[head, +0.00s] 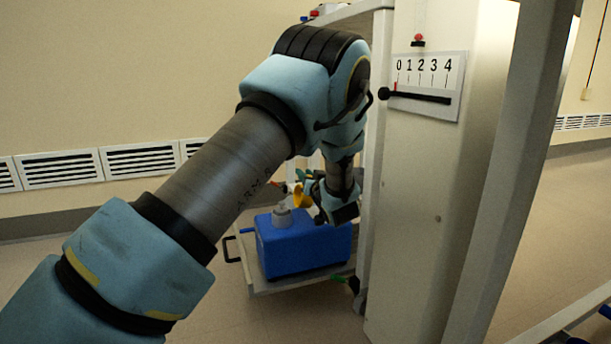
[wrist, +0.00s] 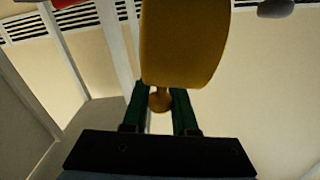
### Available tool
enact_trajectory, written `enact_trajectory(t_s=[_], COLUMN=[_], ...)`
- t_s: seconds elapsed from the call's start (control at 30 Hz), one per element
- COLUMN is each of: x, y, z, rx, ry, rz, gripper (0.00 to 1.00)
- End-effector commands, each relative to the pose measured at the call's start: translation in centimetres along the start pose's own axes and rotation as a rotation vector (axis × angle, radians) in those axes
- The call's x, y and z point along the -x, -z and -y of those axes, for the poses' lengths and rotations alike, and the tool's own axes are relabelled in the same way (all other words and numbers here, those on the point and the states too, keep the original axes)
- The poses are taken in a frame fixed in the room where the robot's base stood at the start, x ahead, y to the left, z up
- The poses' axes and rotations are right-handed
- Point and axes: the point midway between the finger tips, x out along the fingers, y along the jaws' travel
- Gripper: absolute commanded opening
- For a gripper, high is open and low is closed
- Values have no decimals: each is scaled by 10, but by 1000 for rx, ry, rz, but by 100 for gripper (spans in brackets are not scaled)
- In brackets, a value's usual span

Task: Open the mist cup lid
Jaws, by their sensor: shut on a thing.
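A yellow-orange lid (head: 301,196) shows beside my arm's end in the head view, above the blue box. In the wrist view the lid (wrist: 183,45) is large and close, with a small round knob (wrist: 160,101) on its near side. My gripper (wrist: 161,108) has its green fingers on either side of this knob and is shut on it. A grey cup-like piece (head: 282,214) stands on top of the blue box (head: 300,246), just left of and below the lid. I cannot tell whether the lid touches it. My forearm hides part of this area.
The blue box sits on a low white shelf (head: 268,287) with a dark handle (head: 232,250) at its left. A tall white post with a 0-to-4 scale panel (head: 427,85) stands close on the right. Wall vents (head: 140,159) line the back; floor is free at the left.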

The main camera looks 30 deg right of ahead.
Motion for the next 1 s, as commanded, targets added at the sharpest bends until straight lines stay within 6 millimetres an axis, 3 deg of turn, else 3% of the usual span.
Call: enact_trajectory(t_s=[0.27,0.7,1.0], x=[0,0,1], y=[1,2,1], z=[2,34,34], rx=[19,337,353], ry=[-1,0,-1], rz=[1,2,1], gripper=[0,0,0])
